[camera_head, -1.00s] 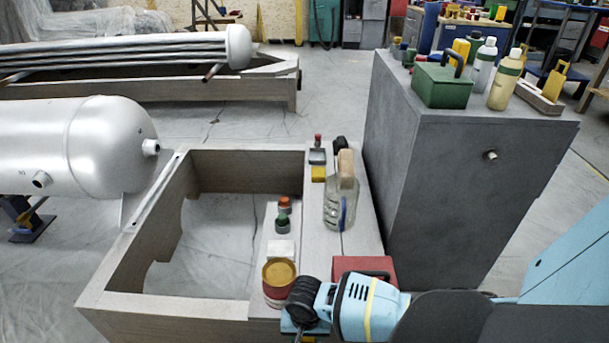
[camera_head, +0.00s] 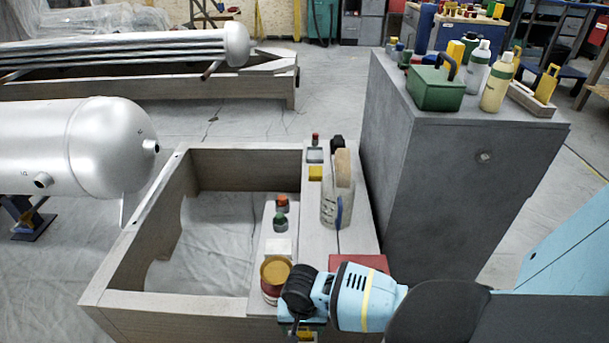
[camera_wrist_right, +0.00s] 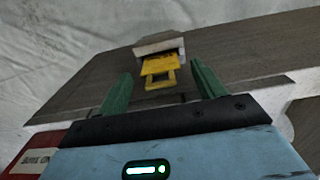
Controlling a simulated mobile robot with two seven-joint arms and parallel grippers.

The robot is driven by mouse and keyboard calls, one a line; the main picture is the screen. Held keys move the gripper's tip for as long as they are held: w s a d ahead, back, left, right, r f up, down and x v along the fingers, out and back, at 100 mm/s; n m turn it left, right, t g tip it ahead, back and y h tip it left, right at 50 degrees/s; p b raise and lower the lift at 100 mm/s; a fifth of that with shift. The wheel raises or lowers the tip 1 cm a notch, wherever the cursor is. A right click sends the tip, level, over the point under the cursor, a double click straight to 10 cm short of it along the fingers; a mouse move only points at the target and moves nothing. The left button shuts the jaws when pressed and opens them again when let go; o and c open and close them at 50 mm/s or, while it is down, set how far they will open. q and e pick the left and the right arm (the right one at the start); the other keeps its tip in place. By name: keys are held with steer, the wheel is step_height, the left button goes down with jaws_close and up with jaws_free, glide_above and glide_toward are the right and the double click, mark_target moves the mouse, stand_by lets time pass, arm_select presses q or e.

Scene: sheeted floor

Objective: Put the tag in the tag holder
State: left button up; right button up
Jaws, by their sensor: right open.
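A yellow tag (camera_wrist_right: 159,69) with a square loop shows in the right wrist view. Its far end is at the dark opening of a pale block-like holder (camera_wrist_right: 158,44); how deep it sits inside I cannot tell. My right gripper (camera_wrist_right: 159,76) is open, its two green fingers apart on either side of the tag, with visible gaps. In the head view my right gripper (camera_head: 302,326) points down at the front of the wooden frame and its wrist hides most of what is below. My left gripper is not in view.
A red and yellow can (camera_head: 273,285) stands close left of my right wrist. A red box (camera_head: 358,263) is behind it. A clear jug (camera_head: 337,200) stands on the plank. The grey cabinet (camera_head: 465,185) rises to the right, with a green box (camera_head: 436,90) on top.

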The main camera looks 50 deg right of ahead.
step_height(320, 180, up, 8)
steer(key=p, duration=0.3)
steer(key=shift+r+p, duration=0.2)
steer(key=shift+p, duration=0.1)
